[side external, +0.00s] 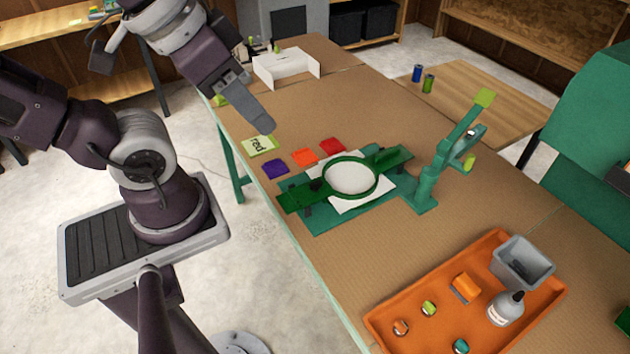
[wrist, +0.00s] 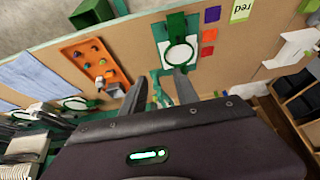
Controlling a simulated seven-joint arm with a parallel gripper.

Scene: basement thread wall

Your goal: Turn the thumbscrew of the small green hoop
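A green hoop (side external: 376,172) with white cloth inside lies flat on a green stand (side external: 325,217) on the table. A small dark piece (side external: 317,185) sits at its left edge; I cannot tell whether it is the thumbscrew. The green hoop (wrist: 166,50) also shows at upper middle in the wrist view, beyond my fingers. My gripper (side external: 262,118) is in the air to the upper left of the hoop, apart from it. In the wrist view my gripper (wrist: 161,84) has its two fingers spread with nothing between them.
A green clamp-like stand (side external: 428,180) rises right of the hoop. Purple (side external: 275,169), orange (side external: 305,157) and red (side external: 332,146) squares and a card reading "red" (side external: 260,145) lie behind it. An orange tray (side external: 400,312) with a bottle and grey bin is in front.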

